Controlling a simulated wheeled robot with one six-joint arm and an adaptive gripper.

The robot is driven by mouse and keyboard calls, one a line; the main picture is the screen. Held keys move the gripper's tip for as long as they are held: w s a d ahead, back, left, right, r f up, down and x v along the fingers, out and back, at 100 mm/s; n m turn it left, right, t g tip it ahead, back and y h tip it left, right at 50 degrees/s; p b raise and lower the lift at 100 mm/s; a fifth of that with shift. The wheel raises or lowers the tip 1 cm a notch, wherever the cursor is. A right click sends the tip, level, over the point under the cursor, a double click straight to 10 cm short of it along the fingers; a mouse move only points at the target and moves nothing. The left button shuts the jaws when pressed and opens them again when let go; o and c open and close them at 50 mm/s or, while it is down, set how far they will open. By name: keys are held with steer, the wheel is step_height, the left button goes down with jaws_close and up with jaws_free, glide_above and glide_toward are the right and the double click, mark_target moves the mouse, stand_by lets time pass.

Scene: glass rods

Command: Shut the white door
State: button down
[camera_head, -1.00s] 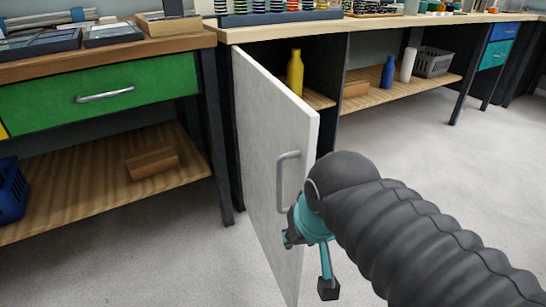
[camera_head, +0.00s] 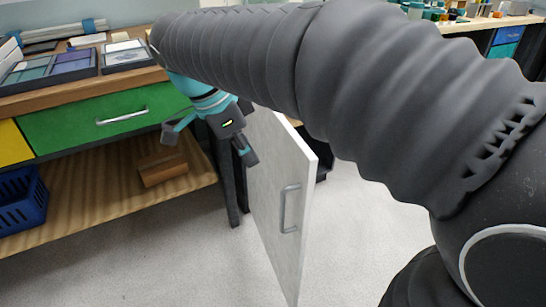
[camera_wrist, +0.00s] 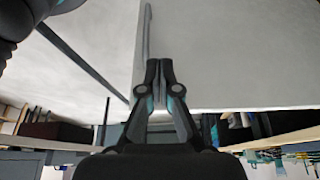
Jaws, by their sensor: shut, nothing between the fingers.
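The white door (camera_head: 270,200) stands open, swung out from the cabinet, with its free edge toward me. Its grey bar handle (camera_head: 287,208) is on the face turned left. My gripper (camera_head: 248,157) is shut and empty. In the head view it hangs by the upper, hinge-side part of that face, well away from the handle. In the wrist view the closed fingertips (camera_wrist: 159,68) lie in front of a broad pale panel that looks like the door (camera_wrist: 235,50). I cannot tell if they touch it.
A bench with a green drawer (camera_head: 85,125) and trays on top (camera_head: 55,65) is on the left. Its lower shelf (camera_head: 110,205) holds a wooden block (camera_head: 163,170) and a blue basket (camera_head: 22,200). The floor (camera_head: 355,235) around the door's free edge is clear.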

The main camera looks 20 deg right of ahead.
glide_toward(294, 194)
step_height(294, 194, down, 4)
steer(key=a, duration=0.2)
steer(key=d, duration=0.3)
steer(key=shift+d+f, duration=0.25)
steer(key=shift+f, duration=0.05)
steer(key=shift+w+d, duration=0.1)
steer(key=shift+d, duration=0.05)
